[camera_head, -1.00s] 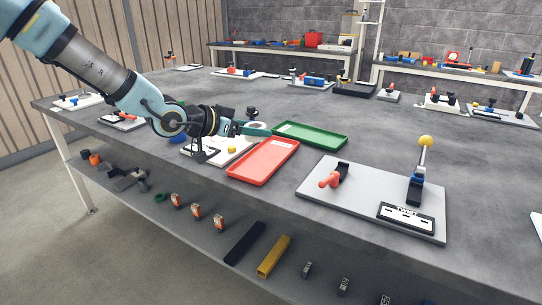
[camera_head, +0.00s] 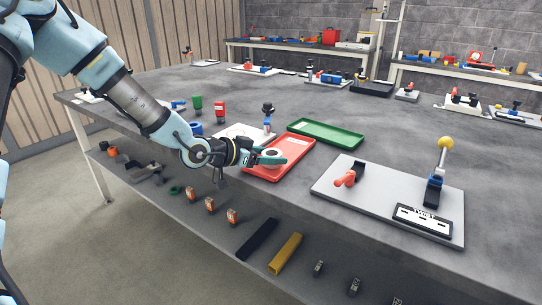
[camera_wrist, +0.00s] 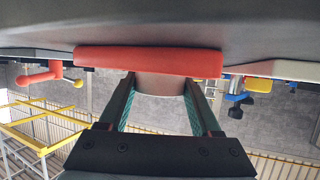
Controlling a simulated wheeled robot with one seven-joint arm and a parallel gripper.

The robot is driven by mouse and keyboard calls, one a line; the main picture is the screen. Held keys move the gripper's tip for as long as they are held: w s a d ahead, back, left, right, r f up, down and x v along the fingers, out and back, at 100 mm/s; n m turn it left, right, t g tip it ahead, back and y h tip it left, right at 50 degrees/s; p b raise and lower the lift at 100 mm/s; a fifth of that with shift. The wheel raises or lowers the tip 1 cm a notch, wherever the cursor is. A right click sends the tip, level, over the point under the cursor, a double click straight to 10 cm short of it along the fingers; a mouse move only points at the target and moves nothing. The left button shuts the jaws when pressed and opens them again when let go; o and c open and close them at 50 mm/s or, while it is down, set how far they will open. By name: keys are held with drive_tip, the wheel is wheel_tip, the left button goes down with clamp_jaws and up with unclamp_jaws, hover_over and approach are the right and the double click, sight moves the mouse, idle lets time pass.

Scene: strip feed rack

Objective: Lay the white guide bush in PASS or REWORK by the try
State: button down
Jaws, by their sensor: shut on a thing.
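The white guide bush (camera_head: 271,153) is held between the fingertips of my gripper (camera_head: 270,158), over the near-left part of the red tray (camera_head: 293,162). In the wrist view the bush (camera_wrist: 160,84) sits between the two green fingers, with the red tray (camera_wrist: 150,60) right behind it. I cannot tell whether the bush touches the tray floor. The green tray (camera_head: 330,132) lies behind the red one and looks empty. Any lettering on the trays is too small to read.
A white board with a blue and black post (camera_head: 268,122) stands behind my gripper. To the right is a grey board (camera_head: 380,205) with a red-handled clamp and a yellow-knobbed lever. The shelf below holds several loose parts.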

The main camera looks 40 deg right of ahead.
drive_tip(key=shift+c, duration=1.8)
unclamp_jaws()
drive_tip(key=v, duration=1.2)
drive_tip(key=w+a+f+n+t+y, duration=0.25)
drive_tip(key=w+a+n+y, duration=0.2)
drive_tip(key=a, duration=0.45)
drive_tip(key=w+a+f+n+t+y, duration=0.25)
drive_tip(key=w+a+f+y, duration=0.2)
drive_tip(key=a, duration=0.45)
drive_tip(key=s+a+r+n+g+y, duration=0.1)
drive_tip(key=a+n, duration=0.4)
drive_tip(key=a, duration=0.5)
drive_tip(key=s+a+r+n+g+y, duration=0.1)
drive_tip(key=s+a+r+n+y, duration=0.2)
drive_tip(key=a, duration=0.8)
drive_tip(key=s+r+n, duration=0.1)
drive_tip(key=s+n, duration=0.1)
drive_tip(key=n, duration=0.1)
drive_tip(key=shift+s+r, duration=0.2)
drive_tip(key=shift+r, duration=0.15)
